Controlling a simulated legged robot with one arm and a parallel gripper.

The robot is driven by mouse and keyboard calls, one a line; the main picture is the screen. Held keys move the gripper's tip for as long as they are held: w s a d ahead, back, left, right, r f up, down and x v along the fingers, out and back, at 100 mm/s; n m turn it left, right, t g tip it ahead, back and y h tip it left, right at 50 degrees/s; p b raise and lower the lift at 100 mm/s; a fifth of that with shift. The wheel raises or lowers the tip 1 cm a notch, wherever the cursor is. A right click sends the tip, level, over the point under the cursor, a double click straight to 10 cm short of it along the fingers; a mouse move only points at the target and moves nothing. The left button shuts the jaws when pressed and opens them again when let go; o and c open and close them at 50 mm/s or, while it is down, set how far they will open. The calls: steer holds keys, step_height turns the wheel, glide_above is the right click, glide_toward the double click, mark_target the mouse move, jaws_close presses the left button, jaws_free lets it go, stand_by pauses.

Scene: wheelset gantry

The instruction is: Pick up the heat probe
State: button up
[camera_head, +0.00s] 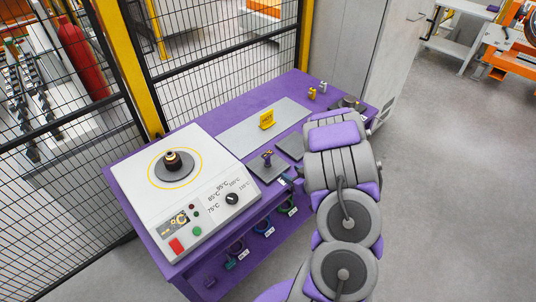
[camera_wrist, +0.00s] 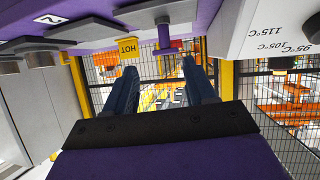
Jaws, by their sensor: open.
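A small upright purple piece with a dark top, which looks like the heat probe (camera_head: 267,158), stands on a dark grey plate (camera_head: 268,170) on the purple bench. In the wrist view, which is upside down, the purple probe (camera_wrist: 164,32) shows just beyond and between the fingertips. My gripper (camera_wrist: 158,65) is open, with two dark blue fingers apart and nothing between them. The probe appears apart from both fingers. In the head view my arm comes in from the right and mostly hides the gripper beside the plate.
A white heater box (camera_head: 205,200) with a ringed hot plate, knob and buttons stands left on the purple bench (camera_head: 290,90). A yellow HOT sign (camera_head: 267,119) stands behind the probe. Coloured rings hang along the front edge. Mesh fence (camera_head: 225,60) closes the back.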

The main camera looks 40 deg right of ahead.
mark_target(269, 160)
steer(key=shift+t, duration=0.3)
steer(key=x, duration=0.3)
steer(key=b+x, duration=0.1)
steer(key=x, duration=0.3)
steer(key=b+x, duration=0.1)
steer(key=x, duration=0.3)
steer(key=shift+w+a+f, duration=0.2)
steer(key=shift+a+f, duration=0.1)
steer(key=shift+a, duration=0.1)
steer(key=shift+w+f, duration=0.1)
steer(key=shift+w, duration=0.45)
steer(key=b+x, duration=0.1)
steer(key=x, duration=0.1)
steer(key=b+x, duration=0.1)
steer(key=x, duration=0.2)
steer(key=shift+d, duration=0.25)
steer(key=shift+s, duration=0.1)
steer(key=shift+c, duration=0.3)
jaws_close()
